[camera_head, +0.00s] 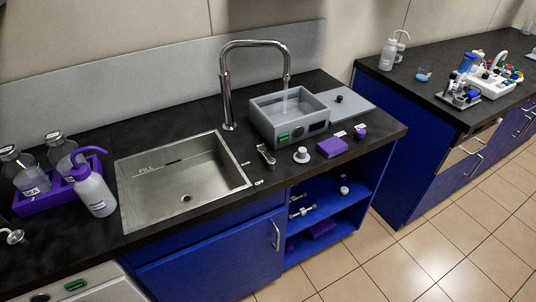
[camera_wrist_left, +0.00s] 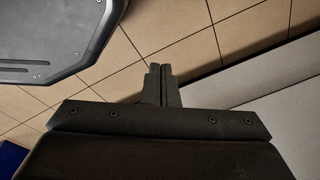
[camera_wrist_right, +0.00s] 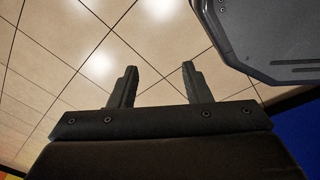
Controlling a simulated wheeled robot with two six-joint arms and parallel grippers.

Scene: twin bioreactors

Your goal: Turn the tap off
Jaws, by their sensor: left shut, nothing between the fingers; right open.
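The tap (camera_head: 256,45) is a tall curved chrome spout at the back of the counter, right of the sink (camera_head: 130,205). Its outlet points down over a grey bath (camera_head: 290,115), and a pale stream (camera_head: 285,103) shows below it. A small metal lever (camera_head: 265,155) stands on the counter in front, between the sink and the bath; it looks like the tap handle. Neither gripper shows in the head view. My left gripper (camera_wrist_left: 162,68) is shut and empty above the tiled floor. My right gripper (camera_wrist_right: 157,72) is open and empty, also above the floor.
A white knob-like item (camera_head: 301,155), a purple box (camera_head: 332,147) and a small purple piece (camera_head: 360,132) stand before the bath. A purple-capped wash bottle (camera_head: 95,192) and a purple rack (camera_head: 45,198) are left of the sink. A second counter (camera_head: 425,92) stands right, past open floor.

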